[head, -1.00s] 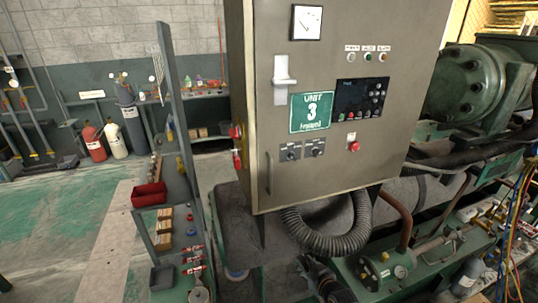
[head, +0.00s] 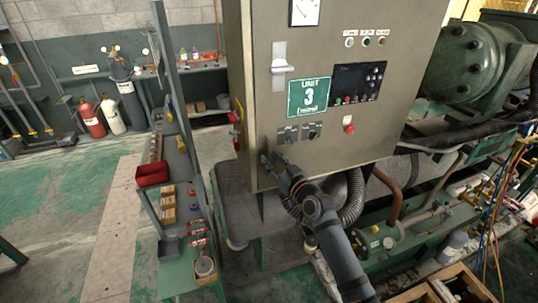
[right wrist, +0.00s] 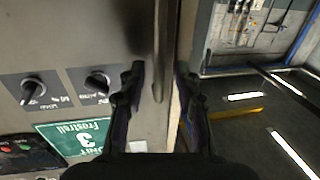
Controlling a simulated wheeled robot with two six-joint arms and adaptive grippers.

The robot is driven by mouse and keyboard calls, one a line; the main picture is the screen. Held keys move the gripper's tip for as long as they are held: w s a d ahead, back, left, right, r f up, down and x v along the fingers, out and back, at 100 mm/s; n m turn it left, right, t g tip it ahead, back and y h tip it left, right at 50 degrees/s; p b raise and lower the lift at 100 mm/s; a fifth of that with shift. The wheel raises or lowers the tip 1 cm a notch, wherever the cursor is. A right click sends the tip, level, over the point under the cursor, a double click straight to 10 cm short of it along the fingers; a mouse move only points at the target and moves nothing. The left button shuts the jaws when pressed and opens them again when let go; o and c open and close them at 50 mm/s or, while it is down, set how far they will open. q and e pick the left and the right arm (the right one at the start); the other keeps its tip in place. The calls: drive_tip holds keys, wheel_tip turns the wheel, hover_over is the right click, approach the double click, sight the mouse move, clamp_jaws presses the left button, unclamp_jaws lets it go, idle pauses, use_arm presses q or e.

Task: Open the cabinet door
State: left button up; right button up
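The grey cabinet (head: 340,28) has a shut front door with a green "UNIT 3" sign (head: 309,97), a pale switch lever (head: 283,67), a dark display and knobs. My right gripper (head: 271,160) is at the door's lower left, where the vertical handle is mostly hidden behind it in the head view. In the right wrist view, the door handle (right wrist: 158,55) stands between the two spread fingers of my right gripper (right wrist: 159,72). A gap shows on both sides of the handle. My left gripper is out of view.
A green shelf rack with a red bin (head: 152,175) stands left of the cabinet. A ribbed black hose (head: 354,195) hangs below it. Green machinery (head: 480,65) is at the right. Open floor (head: 60,215) lies at the far left.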

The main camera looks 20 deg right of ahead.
drive_tip(key=shift+x, duration=1.25)
drive_tip(key=shift+c, duration=0.2)
clamp_jaws()
